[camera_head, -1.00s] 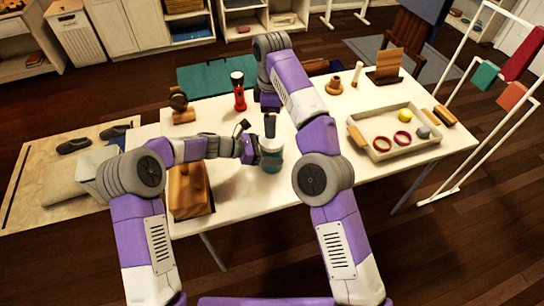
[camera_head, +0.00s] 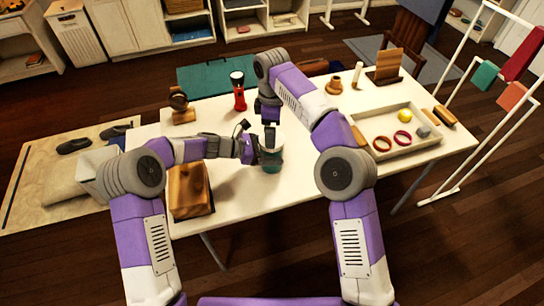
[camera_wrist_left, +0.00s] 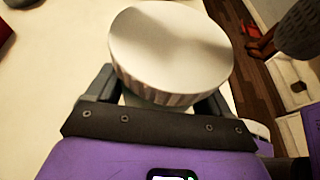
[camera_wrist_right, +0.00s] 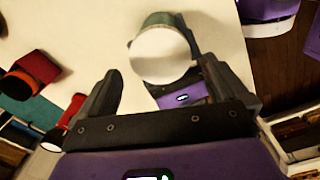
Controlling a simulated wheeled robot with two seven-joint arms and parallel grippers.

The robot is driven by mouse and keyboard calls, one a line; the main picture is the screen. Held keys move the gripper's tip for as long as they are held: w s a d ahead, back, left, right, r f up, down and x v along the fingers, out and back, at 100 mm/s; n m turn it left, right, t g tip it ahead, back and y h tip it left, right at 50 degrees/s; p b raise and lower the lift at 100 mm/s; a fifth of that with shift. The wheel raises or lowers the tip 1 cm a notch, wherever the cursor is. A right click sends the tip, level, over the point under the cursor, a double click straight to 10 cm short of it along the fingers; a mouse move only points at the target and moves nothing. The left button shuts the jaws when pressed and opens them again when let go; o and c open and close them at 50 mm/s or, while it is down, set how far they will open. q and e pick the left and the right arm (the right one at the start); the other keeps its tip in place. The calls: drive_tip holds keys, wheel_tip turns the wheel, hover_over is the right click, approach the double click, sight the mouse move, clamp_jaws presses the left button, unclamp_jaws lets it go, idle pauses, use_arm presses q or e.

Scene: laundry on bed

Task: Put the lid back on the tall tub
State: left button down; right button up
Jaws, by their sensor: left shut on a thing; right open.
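The tall tub (camera_head: 271,165) is teal and stands upright near the front middle of the table. My left gripper (camera_head: 257,151) is shut on its side. The white round lid (camera_wrist_left: 170,45) with a ribbed edge covers the tub's top in the left wrist view. It also shows over the green tub body in the right wrist view (camera_wrist_right: 160,55). I cannot tell whether it is fully seated. My right gripper (camera_wrist_right: 157,80) is open and points down just above the lid, with its fingers apart and clear of it. The tub's lower part is partly hidden.
A wooden block (camera_head: 189,190) stands left of the tub. A red flashlight (camera_head: 238,92) and a dark round item on a wooden stand (camera_head: 180,107) are farther back. A tray (camera_head: 378,158) with rings and a yellow ball lies to the right. The table's front edge is close.

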drive_tip(key=shift+f, duration=1.9)
drive_tip(key=c, duration=1)
drive_tip(key=m, duration=0.3)
drive_tip(key=o, duration=1)
drive_tip(key=shift+r, duration=2.3)
